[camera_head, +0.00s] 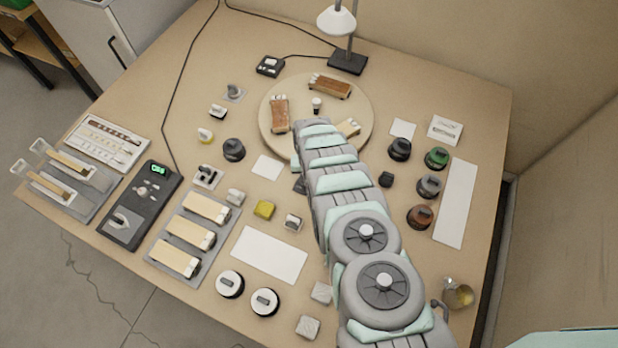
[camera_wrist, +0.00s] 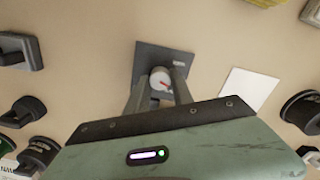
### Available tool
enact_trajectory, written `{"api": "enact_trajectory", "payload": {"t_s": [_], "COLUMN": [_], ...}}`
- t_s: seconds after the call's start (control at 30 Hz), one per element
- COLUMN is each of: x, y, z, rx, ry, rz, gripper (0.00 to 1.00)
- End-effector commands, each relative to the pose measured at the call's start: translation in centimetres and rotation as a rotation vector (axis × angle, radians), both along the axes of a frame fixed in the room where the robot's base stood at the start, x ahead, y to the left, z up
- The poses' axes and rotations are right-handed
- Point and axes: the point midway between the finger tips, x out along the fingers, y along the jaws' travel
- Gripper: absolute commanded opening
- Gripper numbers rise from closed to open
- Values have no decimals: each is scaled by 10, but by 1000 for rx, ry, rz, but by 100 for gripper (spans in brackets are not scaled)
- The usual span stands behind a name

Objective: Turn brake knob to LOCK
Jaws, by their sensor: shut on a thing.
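In the head view, the edge of a dark plate (camera_head: 299,184) shows beside my arm. My arm hides the knob and fingertips there. The label is too small to read, so I cannot tell the setting the mark points to.
A round wooden turntable (camera_head: 275,108) bearing brown blocks is behind my arm. A white card (camera_wrist: 246,88) lies right of the plate in the wrist view. Dark knobs (camera_head: 400,149) stand right of my arm; a yellow block (camera_head: 265,209) sits to its left.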

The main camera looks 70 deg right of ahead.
Motion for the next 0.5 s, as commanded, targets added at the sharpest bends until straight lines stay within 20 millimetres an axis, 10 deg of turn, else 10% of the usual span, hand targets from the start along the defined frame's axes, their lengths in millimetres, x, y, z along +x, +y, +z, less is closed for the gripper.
{"api": "enact_trajectory", "payload": {"t_s": [0.5], "x": [0], "y": [0], "z": [-1], "rx": [-2], "ry": [0], "rz": [489], "gripper": [0]}}
